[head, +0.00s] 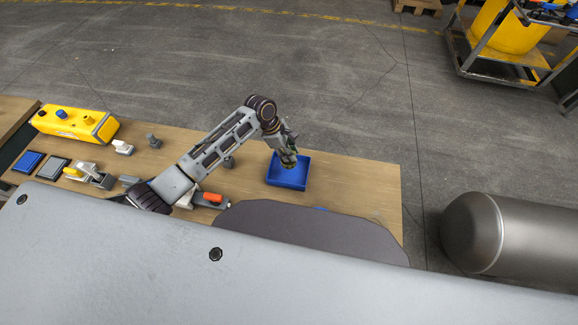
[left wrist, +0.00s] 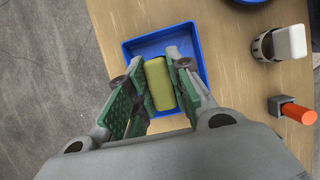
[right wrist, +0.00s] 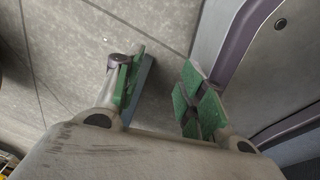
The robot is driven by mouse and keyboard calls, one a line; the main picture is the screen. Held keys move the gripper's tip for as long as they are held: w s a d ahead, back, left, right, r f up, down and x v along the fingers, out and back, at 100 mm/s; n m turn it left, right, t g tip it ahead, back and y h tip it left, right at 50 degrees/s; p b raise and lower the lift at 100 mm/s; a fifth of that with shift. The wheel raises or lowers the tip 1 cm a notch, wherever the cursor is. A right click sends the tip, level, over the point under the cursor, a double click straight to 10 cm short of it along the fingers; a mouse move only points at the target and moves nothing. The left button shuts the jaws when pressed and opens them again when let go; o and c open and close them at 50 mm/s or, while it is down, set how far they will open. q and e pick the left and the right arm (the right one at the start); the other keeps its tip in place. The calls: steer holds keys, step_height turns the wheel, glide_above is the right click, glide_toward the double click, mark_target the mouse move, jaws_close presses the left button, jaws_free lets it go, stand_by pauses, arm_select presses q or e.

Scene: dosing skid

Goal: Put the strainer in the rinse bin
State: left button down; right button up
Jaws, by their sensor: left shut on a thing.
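The strainer looks like an olive-yellow rounded block (left wrist: 159,84) in the left wrist view. My left gripper (left wrist: 160,72) is shut on it, with green finger pads on both sides. It is over the blue rinse bin (left wrist: 203,62), within its outline; I cannot tell whether it touches the floor of the bin. In the head view the bin (head: 287,183) sits on the wooden bench, with my left gripper (head: 288,161) reaching down at its back part. My right gripper (right wrist: 160,88) is open and empty, away from the bench, above grey floor.
On the bench (head: 350,190) left of the bin are an orange-handled part (head: 212,197), a yellow box (head: 75,124), a blue tray (head: 26,162), a grey tray (head: 52,168) and several small fittings. A metal tank (head: 495,235) stands beyond.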

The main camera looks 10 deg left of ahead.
arm_select(q)
step_height(320, 180, down, 4)
steer(key=shift+r+b, duration=0.25)
steer(key=shift+b, duration=0.05)
steer(key=shift+f, duration=0.3)
arm_select(e)
steer(key=shift+w+a, duration=0.3)
steer(key=shift+w, duration=0.2)
steer(key=shift+w+a, duration=0.3)
steer(key=shift+w, duration=0.2)
